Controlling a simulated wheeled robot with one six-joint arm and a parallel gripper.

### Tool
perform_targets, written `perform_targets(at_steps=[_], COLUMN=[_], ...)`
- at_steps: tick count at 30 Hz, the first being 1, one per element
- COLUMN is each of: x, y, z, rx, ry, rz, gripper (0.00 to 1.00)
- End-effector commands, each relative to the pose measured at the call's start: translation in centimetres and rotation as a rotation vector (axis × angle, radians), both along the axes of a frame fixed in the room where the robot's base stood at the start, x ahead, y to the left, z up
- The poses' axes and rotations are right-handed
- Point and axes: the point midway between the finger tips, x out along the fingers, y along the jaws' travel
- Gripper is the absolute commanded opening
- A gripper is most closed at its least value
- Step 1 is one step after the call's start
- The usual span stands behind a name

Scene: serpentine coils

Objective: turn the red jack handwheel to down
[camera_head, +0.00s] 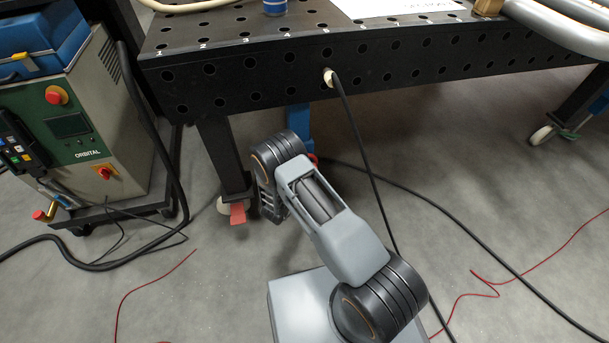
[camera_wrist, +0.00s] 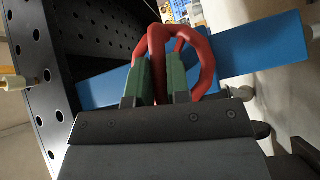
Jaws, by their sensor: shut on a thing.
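The red jack handwheel (camera_wrist: 207,62) fills the upper middle of the wrist view, a thick red ring with a bar across it. My gripper (camera_wrist: 156,70) has its two green fingers on either side of a red part of the wheel, shut on it. A blue post (camera_wrist: 262,45) lies behind the wheel in that view. In the head view only a small red bit of the handwheel (camera_head: 313,158) shows past my arm, below the table edge near the blue post (camera_head: 298,118). My fingers are hidden there by my own arm.
The black perforated table (camera_head: 240,88) stands over the jack, with a leg on a castor and a red pedal (camera_head: 238,213) left of my arm. A black cable (camera_head: 360,140) hangs from the table edge. A grey-green machine (camera_head: 75,130) stands left. Cables cross the floor.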

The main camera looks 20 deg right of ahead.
Motion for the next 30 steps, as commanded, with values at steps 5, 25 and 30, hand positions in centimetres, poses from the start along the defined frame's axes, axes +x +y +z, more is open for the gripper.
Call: perform_targets(at_steps=[5,25,30], x=[0.36,0.31,0.2], y=[0.32,0.26,-0.02], z=[0.17,0.17,0.07], rx=[-0.034,-0.045,-0.046], ry=[-0.009,-0.007,-0.004], rz=[0.01,0.009,0.003], gripper=[0.0,0.27,0.27])
